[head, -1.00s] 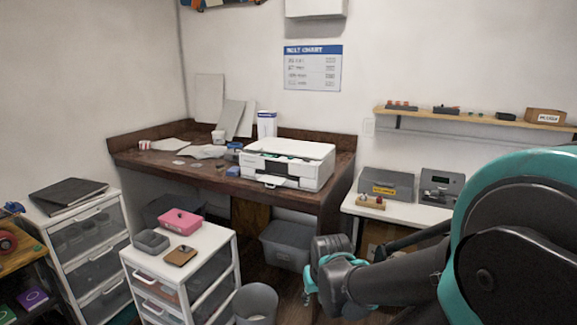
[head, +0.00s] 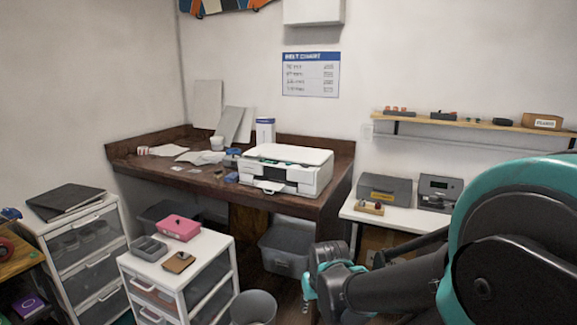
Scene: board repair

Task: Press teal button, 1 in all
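I cannot make out a teal button clearly in the head view. A white printer (head: 318,174) sits on the brown corner desk (head: 133,176), with small dark and teal marks on its front that are too small to tell apart. My gripper (head: 309,288) is at the lower middle, in front of the desk and well apart from the printer. It is small, dark and teal, and I cannot tell whether its fingers are open or shut. My arm fills the lower right and hides what is behind it.
White drawer units (head: 207,247) stand at the left, with a pink box (head: 180,227) on one. A grey bin (head: 254,307) is at the bottom. A white side table (head: 398,216) holds grey devices. A wall shelf (head: 470,126) is above it.

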